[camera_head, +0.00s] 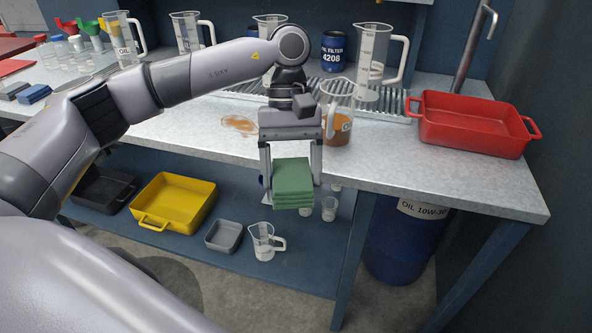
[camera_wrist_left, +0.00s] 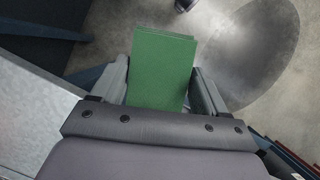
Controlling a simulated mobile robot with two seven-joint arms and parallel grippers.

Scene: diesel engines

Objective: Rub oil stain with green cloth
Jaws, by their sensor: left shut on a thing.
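A folded green cloth (camera_head: 293,184) is held between the fingers of my left gripper (camera_head: 291,178), in front of the bench's front edge. The cloth (camera_wrist_left: 161,68) also shows in the left wrist view, between the two fingers of the left gripper (camera_wrist_left: 163,82), with floor beyond it. A brown oil stain (camera_head: 240,124) lies on the light worktop, just left of and behind the gripper. My right gripper is not in either view.
A jug with brown oil (camera_head: 338,128) stands just behind the gripper, partly hidden. A red tray (camera_head: 472,125) sits at the right of the worktop (camera_head: 430,170). Clear jugs and a blue oil filter can (camera_head: 334,50) stand behind. A yellow tray (camera_head: 172,203) is on the lower shelf.

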